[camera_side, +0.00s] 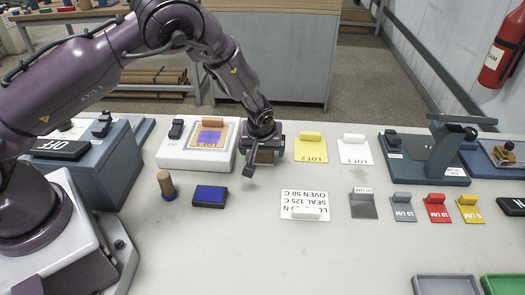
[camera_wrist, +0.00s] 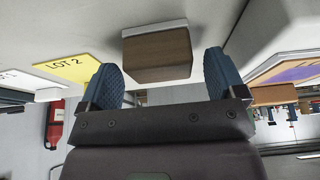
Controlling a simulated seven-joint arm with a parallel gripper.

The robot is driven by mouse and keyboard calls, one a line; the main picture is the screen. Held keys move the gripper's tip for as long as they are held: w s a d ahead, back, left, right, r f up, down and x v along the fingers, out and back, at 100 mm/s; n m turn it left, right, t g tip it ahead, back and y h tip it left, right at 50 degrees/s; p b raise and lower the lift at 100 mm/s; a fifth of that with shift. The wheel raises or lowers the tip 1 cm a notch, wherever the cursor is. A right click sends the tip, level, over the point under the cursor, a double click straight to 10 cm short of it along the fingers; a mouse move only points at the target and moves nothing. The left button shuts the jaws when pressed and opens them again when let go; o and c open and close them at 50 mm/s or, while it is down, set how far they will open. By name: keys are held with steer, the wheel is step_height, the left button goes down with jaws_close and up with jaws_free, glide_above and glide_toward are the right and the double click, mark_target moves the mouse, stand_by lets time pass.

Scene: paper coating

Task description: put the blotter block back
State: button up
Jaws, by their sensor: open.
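The blotter block (camera_wrist: 157,56), a brown wooden block with a pale pad under it, stands on the table between my fingers in the wrist view. In the side view the block (camera_side: 265,157) is mostly hidden behind my gripper (camera_side: 262,146). My gripper, also in the wrist view (camera_wrist: 159,66), is open, with a blue-grey finger on either side of the block. A gap shows at the right finger; I cannot tell whether the left one touches. Left of it, a white device (camera_side: 172,153) holds a card with a purple patch (camera_side: 210,136) and an orange-brown clip block.
A wooden stamp (camera_side: 166,185) and a blue pad (camera_side: 210,196) sit in front. A yellow LOT 2 card (camera_side: 310,150) and LOT 1 card (camera_side: 355,154) lie right. The front middle is clear.

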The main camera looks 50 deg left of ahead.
steer(key=v, duration=1)
steer(key=shift+r, duration=0.25)
steer(key=s+r+m+h, duration=0.2)
steer(key=s+r, duration=0.4)
steer(key=r, duration=0.3)
steer(key=s+r+m+h, duration=0.2)
steer(key=s+r, duration=0.5)
steer(key=r, duration=0.2)
steer(key=s+r+m+t, duration=0.1)
steer(key=s+r+m, duration=0.1)
steer(key=s, duration=0.4)
steer(key=s+a+r+m+t, duration=0.1)
steer(key=s+r+m, duration=0.2)
steer(key=s, duration=0.4)
steer(key=shift+a+y, duration=0.25)
steer(key=shift+y, duration=0.15)
